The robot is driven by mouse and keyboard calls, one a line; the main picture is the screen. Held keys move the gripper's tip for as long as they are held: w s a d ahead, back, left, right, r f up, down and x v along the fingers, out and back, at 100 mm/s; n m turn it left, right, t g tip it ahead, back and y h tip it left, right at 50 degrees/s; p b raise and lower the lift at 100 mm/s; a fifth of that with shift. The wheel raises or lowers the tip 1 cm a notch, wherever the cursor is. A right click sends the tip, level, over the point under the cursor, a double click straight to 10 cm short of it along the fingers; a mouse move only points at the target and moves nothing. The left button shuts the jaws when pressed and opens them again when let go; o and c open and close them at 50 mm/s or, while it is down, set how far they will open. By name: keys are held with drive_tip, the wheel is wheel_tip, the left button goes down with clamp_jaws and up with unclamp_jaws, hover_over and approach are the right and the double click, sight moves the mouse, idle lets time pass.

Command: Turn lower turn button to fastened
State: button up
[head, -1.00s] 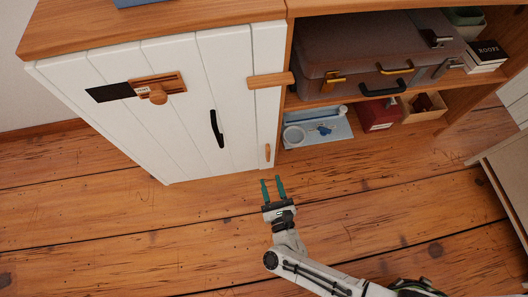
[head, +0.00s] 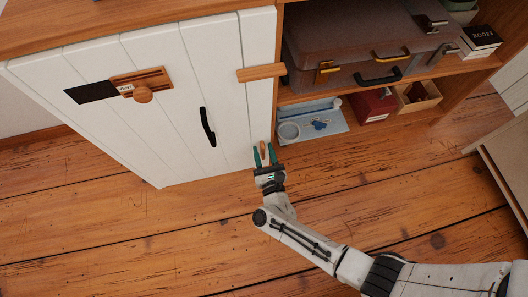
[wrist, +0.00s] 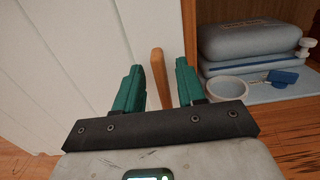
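The lower turn button (head: 263,148) is a small wooden bar near the bottom right edge of the white plank door (head: 160,120). It stands upright, along the door edge. In the wrist view the lower turn button (wrist: 158,76) shows between my two green fingers, with a gap on each side. My gripper (head: 264,156) is open around or just in front of it; I cannot tell the exact depth. It also shows in the wrist view (wrist: 158,88). The upper turn button (head: 262,72) lies horizontal across the door's right edge.
A black handle (head: 207,127) and a wooden sliding latch (head: 142,90) sit on the door. Right of it, open shelves hold a suitcase (head: 350,45), a blue tray (head: 335,128), a red box (head: 372,107) and a wooden bin (head: 417,100). The plank floor in front is clear.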

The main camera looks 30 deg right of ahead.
drive_tip(key=shift+c, duration=0.4)
clamp_jaws()
drive_tip(key=shift+w, duration=0.1)
drive_tip(key=n, duration=0.4)
drive_tip(key=shift+w+a+f+n+b, duration=0.1)
drive_tip(key=shift+w+a+n+b, duration=0.05)
drive_tip(key=shift+a+n+b, duration=0.2)
drive_tip(key=shift+w+a+f+n+b, duration=0.1)
drive_tip(key=shift+a+f+n+b, duration=0.2)
drive_tip(key=shift+n, duration=1.9)
drive_tip(key=shift+w+a+f+n+b, duration=0.1)
drive_tip(key=shift+a+f+n+b, duration=0.25)
drive_tip(key=shift+n, duration=1.8)
drive_tip(key=shift+w+a+f+n+b, duration=0.15)
drive_tip(key=shift+f+n, duration=0.3)
drive_tip(key=shift+n, duration=1.75)
drive_tip(key=shift+s, duration=0.1)
